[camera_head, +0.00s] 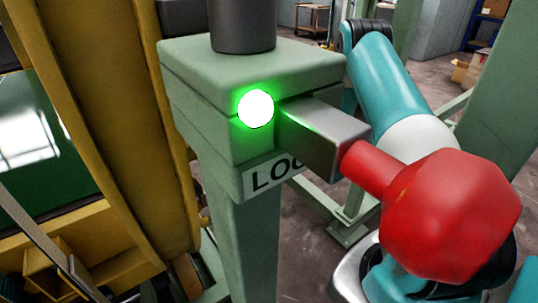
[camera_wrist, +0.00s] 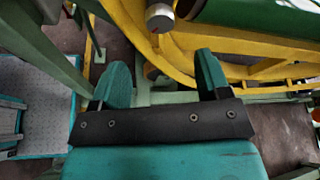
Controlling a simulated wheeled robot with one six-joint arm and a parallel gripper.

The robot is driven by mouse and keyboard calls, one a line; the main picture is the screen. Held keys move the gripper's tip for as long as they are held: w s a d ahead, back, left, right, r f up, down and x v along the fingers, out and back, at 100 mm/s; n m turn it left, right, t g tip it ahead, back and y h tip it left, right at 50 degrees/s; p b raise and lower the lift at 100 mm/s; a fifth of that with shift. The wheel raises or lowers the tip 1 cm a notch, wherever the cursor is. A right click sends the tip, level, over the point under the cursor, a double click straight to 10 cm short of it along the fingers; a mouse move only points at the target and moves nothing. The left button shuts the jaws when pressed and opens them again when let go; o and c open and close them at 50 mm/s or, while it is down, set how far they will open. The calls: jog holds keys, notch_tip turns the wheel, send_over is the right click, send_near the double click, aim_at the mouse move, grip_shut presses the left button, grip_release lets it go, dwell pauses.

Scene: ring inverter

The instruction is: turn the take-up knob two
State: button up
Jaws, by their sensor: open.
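In the wrist view, a short grey cylindrical knob (camera_wrist: 159,18) with a red mark on its edge shows at the top, in front of the yellow ring frame. I cannot tell whether it is take-up knob two. My gripper (camera_wrist: 163,80) is open, its two teal fingers wide apart with nothing between them. The grey knob appears beyond the fingertips, apart from them. The head view shows part of my teal and white arm (camera_head: 385,85) at the right, but I cannot make out the fingers there.
A green post (camera_head: 240,200) carries a lit green lamp (camera_head: 256,108), a partly hidden label (camera_head: 272,177) starting "LO", and a grey bar with a large red handle (camera_head: 450,215). The handle covers part of my arm. The yellow ring frame (camera_head: 120,120) stands at left.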

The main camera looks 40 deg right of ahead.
jog(key=v, duration=0.7)
dwell(0.3)
